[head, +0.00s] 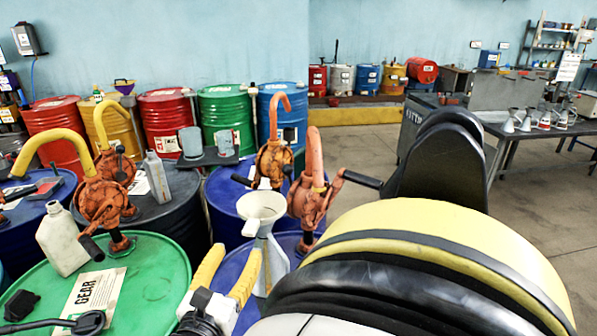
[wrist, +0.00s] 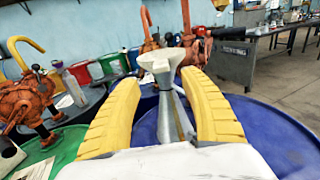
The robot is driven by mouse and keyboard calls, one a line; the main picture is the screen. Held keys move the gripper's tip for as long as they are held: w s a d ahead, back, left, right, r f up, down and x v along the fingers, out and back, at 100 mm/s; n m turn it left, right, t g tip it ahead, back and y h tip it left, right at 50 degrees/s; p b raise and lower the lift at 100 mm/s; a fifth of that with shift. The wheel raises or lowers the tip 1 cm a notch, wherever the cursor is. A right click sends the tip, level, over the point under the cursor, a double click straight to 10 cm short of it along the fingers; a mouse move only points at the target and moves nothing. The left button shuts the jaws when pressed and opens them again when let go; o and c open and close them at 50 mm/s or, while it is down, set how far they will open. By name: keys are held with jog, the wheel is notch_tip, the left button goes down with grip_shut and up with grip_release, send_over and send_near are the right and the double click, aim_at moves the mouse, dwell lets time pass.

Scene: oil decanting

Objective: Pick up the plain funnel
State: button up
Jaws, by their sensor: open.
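The plain funnel (head: 263,207) is pale, with a wide bowl, and sits upright in the top of a grey metal measure (head: 272,264). The measure stands on a blue drum (head: 287,241) in front of me. In the wrist view the funnel (wrist: 160,62) is just beyond my yellow fingertips, above the grey measure (wrist: 174,115). My gripper (head: 233,258) is open and empty, to the left of the measure and lower than the funnel bowl in the head view. In the wrist view my gripper (wrist: 160,82) has its fingers on either side of the measure. The funnel's spout is hidden.
Orange hand pumps (head: 306,195) stand close behind and right of the funnel. A green drum (head: 150,262) at left bears a pale bottle (head: 62,240) and a GEAR label (head: 95,293). Another blue drum (head: 228,205) is behind. A bench (head: 520,135) stands far right beyond open floor.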

aim_at(255, 221)
jog(key=w, duration=0.3)
jog(key=w+b, duration=0.1)
jog(key=w, duration=0.2)
jog(key=w+d, duration=0.1)
jog(key=w, duration=0.2)
jog(key=shift+w+d+b, duration=0.1)
jog(key=shift+w+b, duration=0.2)
jog(key=shift+w, duration=0.05)
grip_shut()
